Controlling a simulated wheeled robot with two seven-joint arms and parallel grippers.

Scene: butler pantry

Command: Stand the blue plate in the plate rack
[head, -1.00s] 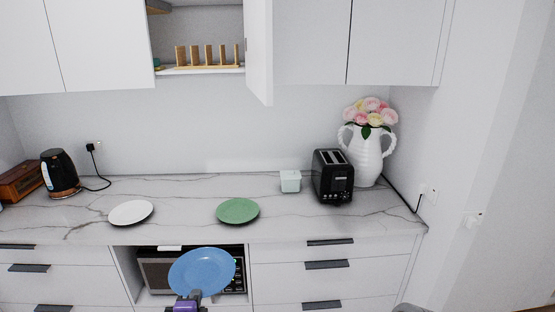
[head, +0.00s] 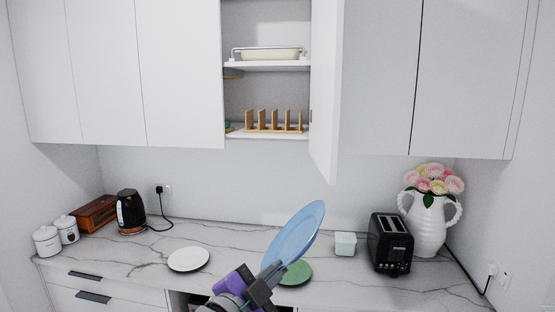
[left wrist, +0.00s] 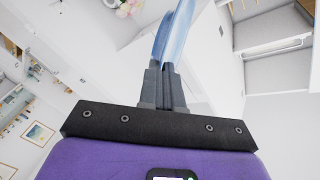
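The blue plate (head: 295,235) is held up, tilted steeply, above the counter in the head view. My left gripper (head: 268,277) is shut on its lower edge. In the left wrist view the left gripper (left wrist: 162,85) has its fingers closed together on the blue plate (left wrist: 174,38). The wooden plate rack (head: 274,122) stands on the lower shelf of the open wall cabinet, above and behind the plate. Its upright dividers show and its slots look empty. My right gripper is in neither view.
The open cabinet door (head: 326,95) sticks out just right of the rack. A white dish (head: 268,54) sits on the shelf above. On the counter are a white plate (head: 188,259), a green plate (head: 296,273), a black toaster (head: 390,243), a kettle (head: 131,212) and a flower vase (head: 430,220).

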